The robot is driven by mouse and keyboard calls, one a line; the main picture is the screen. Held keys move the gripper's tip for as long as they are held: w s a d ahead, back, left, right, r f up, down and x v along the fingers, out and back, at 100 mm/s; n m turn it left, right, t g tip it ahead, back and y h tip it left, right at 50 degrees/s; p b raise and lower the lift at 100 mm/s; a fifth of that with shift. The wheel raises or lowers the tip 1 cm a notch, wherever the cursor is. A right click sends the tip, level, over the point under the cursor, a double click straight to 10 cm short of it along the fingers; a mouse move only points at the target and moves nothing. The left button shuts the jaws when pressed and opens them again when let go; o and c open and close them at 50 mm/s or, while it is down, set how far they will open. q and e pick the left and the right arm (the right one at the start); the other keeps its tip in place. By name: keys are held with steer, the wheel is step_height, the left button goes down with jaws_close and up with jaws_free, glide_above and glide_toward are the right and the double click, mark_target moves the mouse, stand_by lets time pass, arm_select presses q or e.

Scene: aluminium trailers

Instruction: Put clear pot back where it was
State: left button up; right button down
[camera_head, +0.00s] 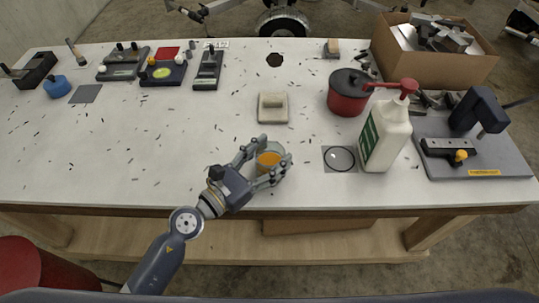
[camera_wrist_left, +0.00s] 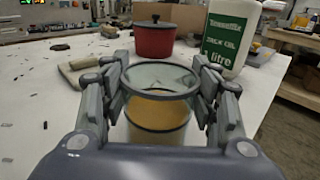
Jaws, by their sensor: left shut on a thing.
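The clear pot (camera_head: 270,156) is a see-through round pot with orange-brown contents low inside. It is near the front edge of the white table (camera_head: 130,150). My left gripper (camera_head: 266,162) is shut on it, with fingers on both sides. In the left wrist view the pot (camera_wrist_left: 158,105) stands upright between the fingers of my left gripper (camera_wrist_left: 160,95). Whether its base touches the table cannot be told. A grey square with a dark ring (camera_head: 340,158) lies to the right of the pot. My right gripper is not in view.
A white jug with a red pump (camera_head: 386,135) stands just right of the ringed square. Behind are a red pot with a dark lid (camera_head: 348,92) and a beige block (camera_head: 273,107). A cardboard box (camera_head: 435,65) and a grey fixture (camera_head: 470,150) are at right. The table's left-centre is mostly clear.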

arm_select(q)
steer(key=shift+f, duration=0.25)
steer(key=o, duration=1.1)
steer(key=shift+r, duration=0.1)
steer(key=shift+o, duration=0.2)
steer(key=shift+r, duration=0.15)
steer(key=b+v, duration=0.4)
steer(key=v, duration=0.7)
steer(key=shift+a+b, duration=0.1)
steer(key=shift+b, duration=0.25)
steer(key=shift+s+a+r, duration=0.1)
steer(key=shift+s+a, duration=0.2)
steer(key=shift+s, duration=0.05)
